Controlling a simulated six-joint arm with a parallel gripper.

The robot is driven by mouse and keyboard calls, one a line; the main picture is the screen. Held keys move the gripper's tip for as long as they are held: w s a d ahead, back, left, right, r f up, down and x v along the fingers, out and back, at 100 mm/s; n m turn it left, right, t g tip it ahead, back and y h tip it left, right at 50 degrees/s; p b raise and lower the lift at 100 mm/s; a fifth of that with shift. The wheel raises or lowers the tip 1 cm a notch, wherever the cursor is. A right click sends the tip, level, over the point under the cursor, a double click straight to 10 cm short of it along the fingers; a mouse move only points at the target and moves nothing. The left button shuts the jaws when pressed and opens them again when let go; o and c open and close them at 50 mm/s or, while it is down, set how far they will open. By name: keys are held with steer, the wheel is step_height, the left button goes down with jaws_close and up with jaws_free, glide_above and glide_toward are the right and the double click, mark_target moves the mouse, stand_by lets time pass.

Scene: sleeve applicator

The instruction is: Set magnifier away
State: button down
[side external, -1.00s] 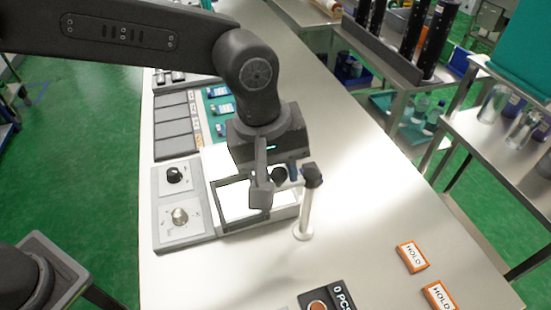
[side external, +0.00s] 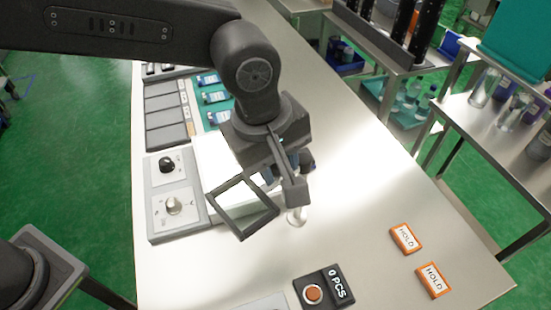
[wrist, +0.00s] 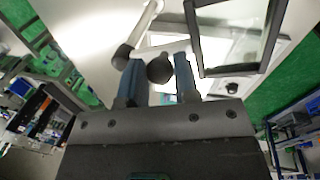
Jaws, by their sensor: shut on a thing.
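The magnifier is a dark square frame with a clear pane (side external: 243,205), tilted beside the lit white panel in the side view. In the wrist view its frame (wrist: 197,45) is large at upper right. My gripper (wrist: 157,72) has its blue fingers on either side of a dark round knob (wrist: 160,70), shut on it. A pale bar seems to run from the knob toward the frame. In the side view my gripper (side external: 287,172) partly hides the knob.
A grey panel with a black knob (side external: 167,164) and a silver knob (side external: 174,206) lies left of the magnifier. A counter box (side external: 322,289) and two orange HOLD signs (side external: 405,238) (side external: 432,280) stand toward the front. The steel table between them is clear.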

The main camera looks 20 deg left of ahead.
mark_target(259, 187)
steer(key=shift+r, duration=0.1)
steer(key=c, duration=0.9)
jaws_free()
steer(key=shift+o, duration=0.2)
step_height(259, 187, up, 14)
steer(key=s+a, duration=0.1)
steer(key=s, duration=0.1)
steer(key=shift+a+f, duration=0.25)
steer(key=shift+s, duration=0.1)
steer(key=s+a+f+m+t, duration=0.15)
steer(key=a+m, duration=0.25)
steer(key=a, duration=0.7)
steer(key=s+a+f+m+t, duration=0.1)
steer(key=s+a+f+m, duration=0.15)
steer(key=a, duration=0.95)
steer(key=s+a+f+m+t+y, duration=0.1)
steer(key=s+a+f+m, duration=0.3)
steer(key=s+a+f, duration=0.1)
steer(key=shift+s+a+f, duration=0.3)
steer(key=shift+s+a, duration=0.05)
steer(key=shift+a, duration=0.4)
